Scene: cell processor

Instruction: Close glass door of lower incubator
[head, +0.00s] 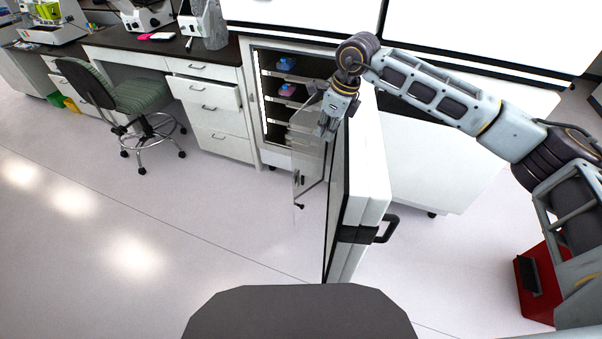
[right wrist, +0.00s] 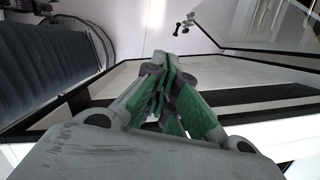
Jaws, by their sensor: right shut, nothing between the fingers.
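The lower incubator (head: 254,97) stands at the back centre in the head view. Its glass door (head: 307,190) is swung open, a clear pane with a small dark latch at its lower edge. The thick white outer door (head: 366,170) also stands open to the right of the glass, with a black handle (head: 385,229). My right gripper (head: 326,132) is at the upper part of the glass door, near the outer door's inner side; I cannot tell whether it touches the glass. In the right wrist view its green-padded fingers (right wrist: 172,62) are shut and empty. My left gripper is not in view.
Shelves inside the incubator hold small blue and pink items (head: 287,89). A drawer cabinet (head: 217,115) and a green chair (head: 139,95) stand to the left. A red box (head: 540,284) sits at lower right.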

